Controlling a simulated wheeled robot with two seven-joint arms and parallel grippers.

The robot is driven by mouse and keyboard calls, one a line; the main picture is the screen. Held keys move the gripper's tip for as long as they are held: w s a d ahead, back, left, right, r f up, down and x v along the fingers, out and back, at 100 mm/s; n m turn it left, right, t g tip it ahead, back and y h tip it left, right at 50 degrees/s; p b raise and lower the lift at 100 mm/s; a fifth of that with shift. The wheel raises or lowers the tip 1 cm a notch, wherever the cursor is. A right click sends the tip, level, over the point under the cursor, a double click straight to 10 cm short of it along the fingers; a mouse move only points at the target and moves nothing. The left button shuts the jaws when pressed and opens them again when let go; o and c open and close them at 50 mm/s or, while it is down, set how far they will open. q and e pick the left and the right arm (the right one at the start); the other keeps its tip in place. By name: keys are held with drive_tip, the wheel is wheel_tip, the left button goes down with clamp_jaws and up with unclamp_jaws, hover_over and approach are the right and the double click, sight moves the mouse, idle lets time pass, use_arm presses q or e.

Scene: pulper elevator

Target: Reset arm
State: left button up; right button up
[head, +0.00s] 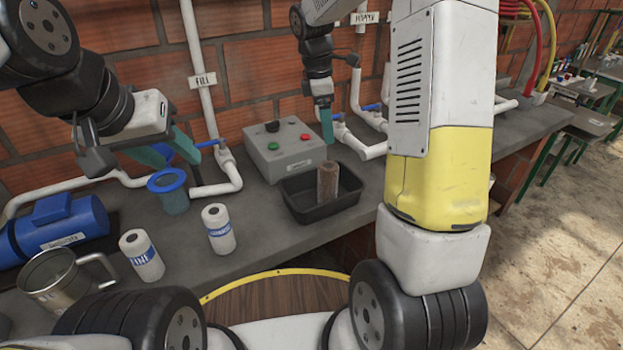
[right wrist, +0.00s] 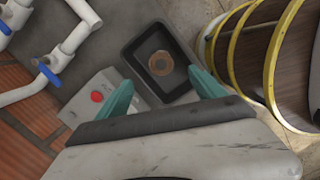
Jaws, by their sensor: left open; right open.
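My left gripper (head: 168,152) comes in from the left in the head view. Its teal fingers are apart, above the counter near the wall pipes and close to the blue-rimmed cup; nothing shows between them. My right gripper (head: 326,124) hangs fingers-down behind the black tray (head: 297,205) and beside the grey control box; its arm partly hides it. In the right wrist view the right fingers (right wrist: 161,92) are spread and empty. The brown cylinder (head: 327,182) stands upright in the tray, apart from the fingers; its top shows in the wrist view (right wrist: 160,63).
The control box (head: 290,150) has red and green buttons. White pipes (head: 215,180) line the wall. A yellow-rimmed wooden barrel (head: 280,295) is in front.

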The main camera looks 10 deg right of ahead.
drive_tip(key=shift+r, duration=0.1)
drive_tip(key=s+r+m+t+y, duration=0.2)
drive_tip(key=s+r+m, duration=0.3)
drive_tip(key=s+m, duration=0.3)
drive_tip(key=s+a+r+m+t+y, duration=0.1)
drive_tip(key=s+r+m+t, duration=0.3)
drive_tip(key=s, duration=1.2)
drive_tip(key=r+m+y, duration=0.1)
drive_tip(key=m, duration=0.3)
drive_tip(key=shift+s, duration=0.2)
